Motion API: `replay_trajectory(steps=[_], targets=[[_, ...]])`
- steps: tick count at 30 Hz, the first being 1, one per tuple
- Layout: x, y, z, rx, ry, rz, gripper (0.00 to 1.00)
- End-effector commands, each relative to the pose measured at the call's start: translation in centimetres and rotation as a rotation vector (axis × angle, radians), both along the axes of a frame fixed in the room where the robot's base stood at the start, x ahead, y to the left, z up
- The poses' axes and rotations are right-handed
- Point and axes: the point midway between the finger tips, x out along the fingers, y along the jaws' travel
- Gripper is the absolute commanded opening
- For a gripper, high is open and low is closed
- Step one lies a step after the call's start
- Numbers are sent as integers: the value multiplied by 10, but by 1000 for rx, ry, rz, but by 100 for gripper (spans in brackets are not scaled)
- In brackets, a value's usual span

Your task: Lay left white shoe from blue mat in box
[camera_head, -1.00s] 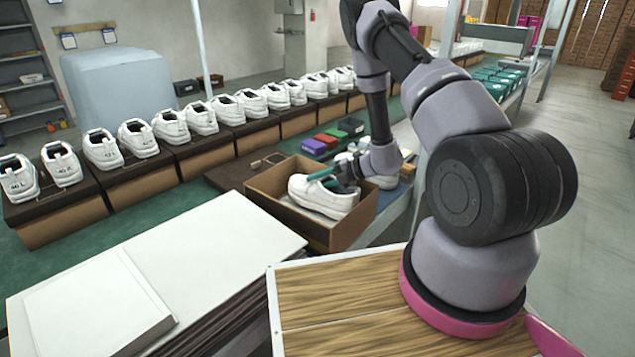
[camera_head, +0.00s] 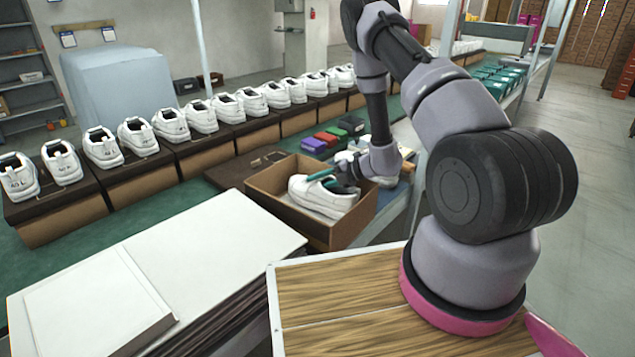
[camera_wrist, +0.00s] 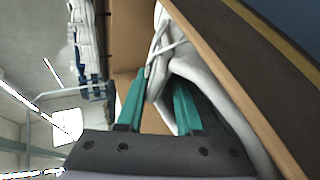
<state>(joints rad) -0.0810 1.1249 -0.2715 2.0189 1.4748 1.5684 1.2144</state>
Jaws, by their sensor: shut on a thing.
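A white shoe (camera_head: 318,198) is inside the open brown box (camera_head: 353,231) in the head view, toe to the right front and collar up. My gripper (camera_head: 328,177) is at the shoe's collar and shut on its upper edge. In the wrist view the teal fingers of my gripper (camera_wrist: 165,98) pinch the white shoe (camera_wrist: 207,72), with the box wall (camera_wrist: 255,90) running beside it. The shoe's sole is hidden behind the box's front wall, so I cannot tell whether it touches the bottom.
White shoes (camera_head: 170,124) stand in a long row on boxes behind. Coloured small boxes (camera_head: 325,140) lie behind the open box. A stack of white sheets (camera_head: 190,245) stands at the front left.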

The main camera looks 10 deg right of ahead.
Motion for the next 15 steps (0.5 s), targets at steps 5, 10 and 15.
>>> replay_trajectory(steps=[5, 10, 15], targets=[[0, 0, -3, 1, 0, 0, 0], [0, 0, -5, 1, -1, -1, 0], [0, 0, -7, 1, -1, -1, 0]])
